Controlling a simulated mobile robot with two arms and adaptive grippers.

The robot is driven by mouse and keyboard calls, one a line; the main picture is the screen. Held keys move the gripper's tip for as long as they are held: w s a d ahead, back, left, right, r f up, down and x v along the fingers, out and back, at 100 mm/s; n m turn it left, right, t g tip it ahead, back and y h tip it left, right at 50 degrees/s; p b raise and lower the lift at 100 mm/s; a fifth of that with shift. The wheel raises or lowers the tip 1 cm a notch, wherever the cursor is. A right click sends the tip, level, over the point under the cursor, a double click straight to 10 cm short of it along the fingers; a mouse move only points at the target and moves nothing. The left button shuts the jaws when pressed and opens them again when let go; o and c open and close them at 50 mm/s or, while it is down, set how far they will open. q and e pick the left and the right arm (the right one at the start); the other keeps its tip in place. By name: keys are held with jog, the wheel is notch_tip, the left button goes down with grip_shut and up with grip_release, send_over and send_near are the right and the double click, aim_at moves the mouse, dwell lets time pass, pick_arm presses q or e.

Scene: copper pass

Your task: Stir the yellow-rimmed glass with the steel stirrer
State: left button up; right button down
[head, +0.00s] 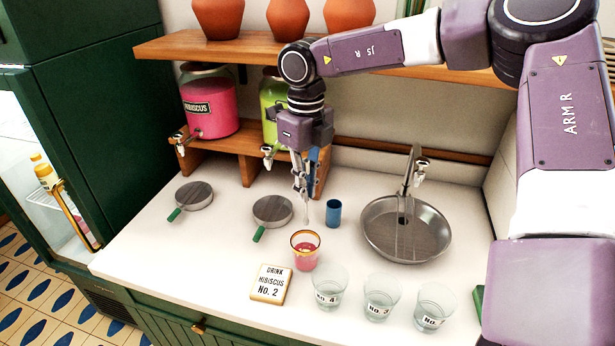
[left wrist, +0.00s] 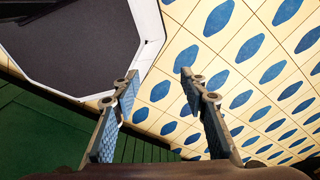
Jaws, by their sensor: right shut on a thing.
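The yellow-rimmed glass (head: 305,255) stands upright on the white counter with pink liquid in it. My right gripper (head: 301,188) points down behind and above the glass, shut on the thin steel stirrer (head: 306,213). The stirrer hangs down, and its lower end shows just above the glass's far rim in the head view. I cannot tell whether it is over the opening or behind it. My left gripper (left wrist: 157,80) is open and empty above the tiled floor in the left wrist view; it is out of the head view.
A blue cup (head: 333,213) stands close to the right of the stirrer. A card reading "Drink Hibiscus No. 2" (head: 270,283) and several numbered clear glasses (head: 377,299) stand in front. Dispensers (head: 210,105) stand behind.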

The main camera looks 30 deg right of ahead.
aim_at(305, 218)
jog(key=shift+f, duration=0.35)
jog(key=shift+a+f, duration=0.1)
jog(key=shift+f, duration=0.15)
jog(key=shift+a+f+b, duration=0.15)
jog(key=shift+f+b, duration=0.4)
jog(key=shift+f, duration=0.4)
jog(key=shift+f+b, duration=0.3)
jog(key=shift+f, duration=0.45)
notch_tip(305, 218, down, 4)
jog(key=b, duration=0.4)
pick_arm(q)
notch_tip(305, 218, down, 10)
jog(key=a+b, duration=0.1)
jog(key=b, duration=0.3)
pick_arm(e)
notch_tip(305, 218, down, 4)
jog(key=shift+r, duration=0.1)
pick_arm(q)
jog(key=shift+s+a, duration=0.1)
jog(key=shift+a, duration=0.05)
jog(key=shift+f, duration=0.15)
pick_arm(e)
jog(key=shift+w, duration=0.1)
